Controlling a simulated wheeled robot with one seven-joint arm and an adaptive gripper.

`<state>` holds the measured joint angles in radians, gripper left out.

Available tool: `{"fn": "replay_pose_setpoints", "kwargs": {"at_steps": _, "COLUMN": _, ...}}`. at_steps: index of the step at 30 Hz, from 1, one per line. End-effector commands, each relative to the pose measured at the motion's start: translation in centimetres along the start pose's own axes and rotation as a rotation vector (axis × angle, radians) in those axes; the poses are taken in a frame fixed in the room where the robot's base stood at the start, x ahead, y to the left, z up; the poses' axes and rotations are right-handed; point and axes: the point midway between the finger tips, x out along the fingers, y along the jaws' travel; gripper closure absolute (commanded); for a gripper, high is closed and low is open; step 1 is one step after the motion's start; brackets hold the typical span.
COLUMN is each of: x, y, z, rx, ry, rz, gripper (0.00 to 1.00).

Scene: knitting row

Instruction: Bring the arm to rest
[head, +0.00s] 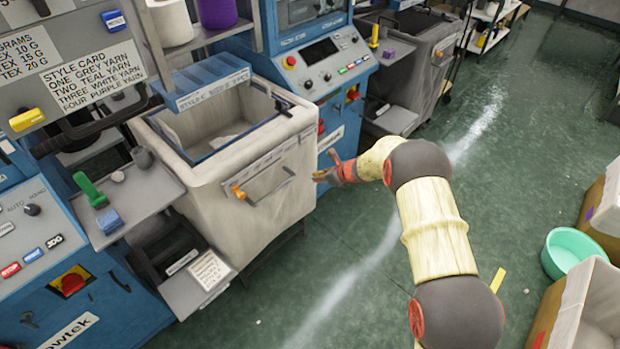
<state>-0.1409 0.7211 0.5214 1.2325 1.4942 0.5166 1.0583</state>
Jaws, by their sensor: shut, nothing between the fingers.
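My gripper (333,168) shows in the head view at the end of my arm, which reaches up from the lower right and bends left. The gripper is red and dark, small in the picture, and shut with nothing visible in it. It hangs in front of the blue machine's lower panel, just right of the large white fabric bin (240,190). I cannot tell how far it is from the bin or the machine.
Blue knitting machines (320,70) line the left side, with a shelf (135,200) holding small green and blue items. A teal basin (572,252) and boxes (590,310) stand at the right. The green floor between is mostly clear, with a pale streak.

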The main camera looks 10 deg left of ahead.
Motion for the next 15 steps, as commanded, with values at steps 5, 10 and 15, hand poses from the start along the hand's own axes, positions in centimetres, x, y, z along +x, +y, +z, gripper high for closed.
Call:
{"fn": "replay_pose_setpoints", "kwargs": {"at_steps": 5, "x": -2.4, "y": -0.1, "z": 0.0, "rx": 0.002, "ry": 0.001, "rz": -0.001, "gripper": 1.0}}
{"fn": "replay_pose_setpoints", "kwargs": {"at_steps": 10, "x": -3.0, "y": 0.0, "z": -0.2, "rx": 0.001, "ry": 0.002, "rz": 0.0, "gripper": 1.0}}
{"fn": "replay_pose_setpoints", "kwargs": {"at_steps": 15, "x": -3.0, "y": 0.0, "z": -0.2, "rx": -0.008, "ry": 0.002, "rz": 0.0, "gripper": 1.0}}
